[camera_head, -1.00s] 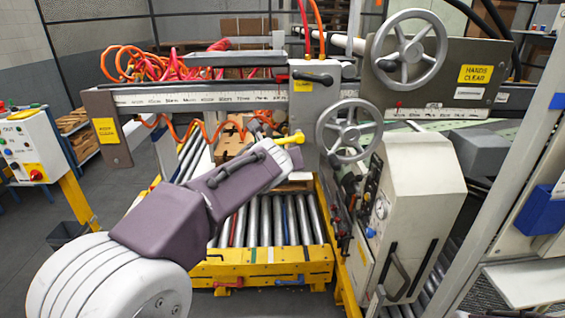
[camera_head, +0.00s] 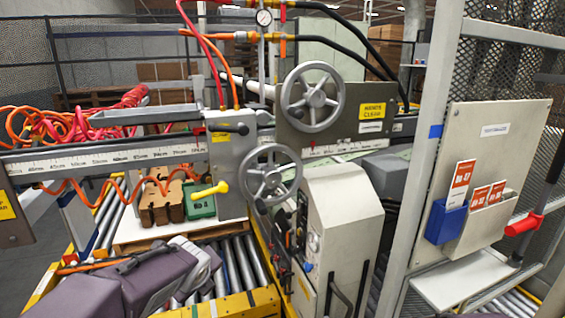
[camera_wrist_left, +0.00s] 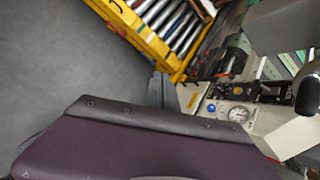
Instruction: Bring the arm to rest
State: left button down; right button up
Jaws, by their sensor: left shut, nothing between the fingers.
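My left arm (camera_head: 130,285) comes in from the lower left of the head view, with its purple-grey sleeve lying low in front of the roller conveyor. Its left gripper (camera_head: 203,265) is the pale grey end, over the rollers. It is shut and empty; its fingertips are hard to make out. In the left wrist view a purple-grey padded cover (camera_wrist_left: 150,145) of my own arm fills the bottom. My right gripper is in neither view.
The conveyor's yellow frame (camera_head: 240,304) is close by my left arm. A pale machine housing (camera_head: 340,225) and handwheels (camera_head: 270,180) stand to the right. A mesh fence post (camera_head: 425,150) and card panel (camera_head: 495,180) are farther right. Bare grey floor (camera_wrist_left: 60,60) shows in the wrist view.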

pick_arm(q)
jog(key=s+d+f+n+g+h, duration=0.1)
jog(key=s+d+f+n+g, duration=0.1)
jog(key=s+f+n, duration=0.5)
jog(key=s+d+f+n+g+h, duration=0.1)
jog(key=s+f+n+g, duration=0.3)
jog(key=n, duration=1.4)
jog(key=s+d+f, duration=0.1)
jog(key=s+f, duration=0.2)
jog(key=s, duration=0.3)
jog(key=shift+f+n+h, duration=0.3)
jog(key=shift+f+n, duration=0.05)
jog(key=shift+n, duration=0.05)
jog(key=shift+s+d, duration=0.1)
